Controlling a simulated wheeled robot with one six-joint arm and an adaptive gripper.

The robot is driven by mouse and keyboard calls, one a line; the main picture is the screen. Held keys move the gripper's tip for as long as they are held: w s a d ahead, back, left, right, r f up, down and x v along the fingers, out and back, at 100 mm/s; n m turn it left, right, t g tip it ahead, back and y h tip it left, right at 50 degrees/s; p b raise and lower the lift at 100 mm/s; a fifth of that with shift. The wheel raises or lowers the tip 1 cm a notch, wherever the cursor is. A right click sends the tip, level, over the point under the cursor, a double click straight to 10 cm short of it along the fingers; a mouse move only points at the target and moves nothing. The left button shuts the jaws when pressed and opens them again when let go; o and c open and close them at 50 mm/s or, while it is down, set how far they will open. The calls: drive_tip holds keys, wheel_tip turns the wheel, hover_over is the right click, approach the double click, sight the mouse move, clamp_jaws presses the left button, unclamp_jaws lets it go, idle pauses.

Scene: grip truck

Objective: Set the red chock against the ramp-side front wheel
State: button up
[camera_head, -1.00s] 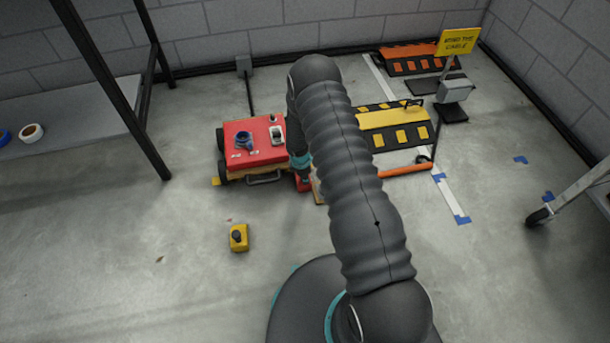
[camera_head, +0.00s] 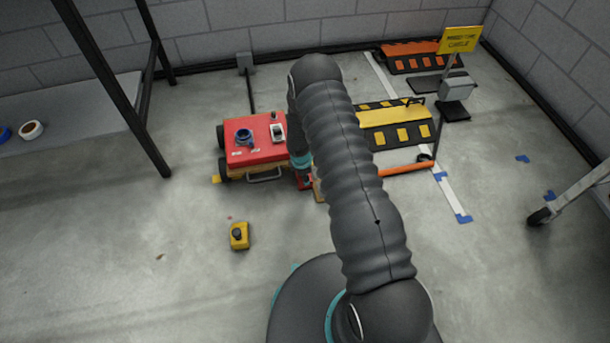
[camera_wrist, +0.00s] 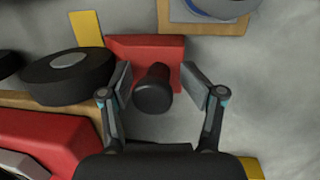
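The red chock (camera_wrist: 173,47) with its black knob (camera_wrist: 154,90) lies on the floor in the wrist view. Its left end is right beside a black wheel (camera_wrist: 50,88); I cannot tell whether they touch. My gripper (camera_wrist: 158,80) is open, one finger on each side of the knob with gaps. In the head view my gripper (camera_head: 307,180) is by the right end of the red truck (camera_head: 258,157), and a little red of the chock (camera_head: 303,184) shows beneath it. My arm hides the truck's right-end wheels there.
A yellow block with a black knob (camera_head: 239,237) stands on open floor in front of the truck. The black-and-yellow ramp (camera_head: 408,117) and an orange bar (camera_head: 407,169) lie to the right. A wooden board (camera_wrist: 212,25) with a blue item is near the chock.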

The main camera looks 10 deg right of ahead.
drive_tip(key=shift+d+r, duration=0.1)
wheel_tip(320, 180, up, 12)
drive_tip(key=s+a, duration=0.1)
drive_tip(key=shift+s+a, duration=0.25)
drive_tip(key=shift+a, duration=0.05)
idle(0.6)
